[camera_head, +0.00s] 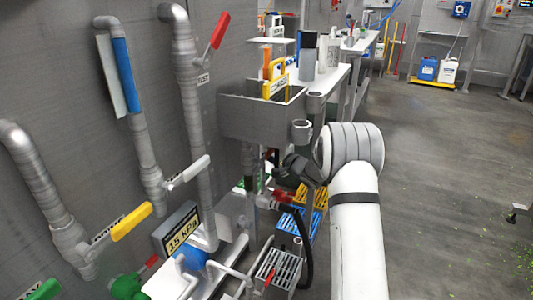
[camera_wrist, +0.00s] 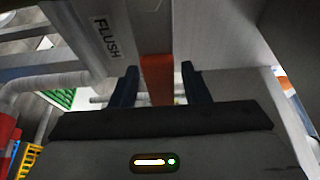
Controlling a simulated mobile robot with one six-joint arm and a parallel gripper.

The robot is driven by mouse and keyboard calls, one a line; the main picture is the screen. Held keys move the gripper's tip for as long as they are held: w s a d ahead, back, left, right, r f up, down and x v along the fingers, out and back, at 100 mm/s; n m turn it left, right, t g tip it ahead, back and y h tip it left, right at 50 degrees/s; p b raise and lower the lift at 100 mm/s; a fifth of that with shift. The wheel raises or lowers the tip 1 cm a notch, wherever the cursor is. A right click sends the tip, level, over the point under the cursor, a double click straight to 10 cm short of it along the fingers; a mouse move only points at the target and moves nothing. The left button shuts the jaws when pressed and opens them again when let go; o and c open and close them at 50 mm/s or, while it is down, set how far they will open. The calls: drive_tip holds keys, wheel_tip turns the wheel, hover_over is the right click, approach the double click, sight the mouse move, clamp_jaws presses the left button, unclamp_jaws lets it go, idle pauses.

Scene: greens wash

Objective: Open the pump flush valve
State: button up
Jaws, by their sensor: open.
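In the wrist view, an orange bar (camera_wrist: 157,78), apparently the flush valve's handle, stands between the two dark fingers of my gripper (camera_wrist: 160,72). The fingers are open, one on each side of the bar, with a gap showing at both sides. A label reading FLUSH (camera_wrist: 107,38) is on a grey surface just left of the bar. In the head view, the dark end of my arm (camera_head: 300,168) is below the grey sink; the fingertips and orange bar cannot be made out there. The valve body is hidden.
The grey sink (camera_head: 250,118) hangs above my gripper. Wall pipes carry a yellow lever (camera_head: 132,221), a white lever (camera_head: 188,172) and a red lever (camera_head: 220,30). The floor at right is open.

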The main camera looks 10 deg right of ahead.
drive_tip(key=shift+w+a, duration=0.15)
drive_tip(key=shift+c, duration=0.2)
clamp_jaws()
idle(0.4)
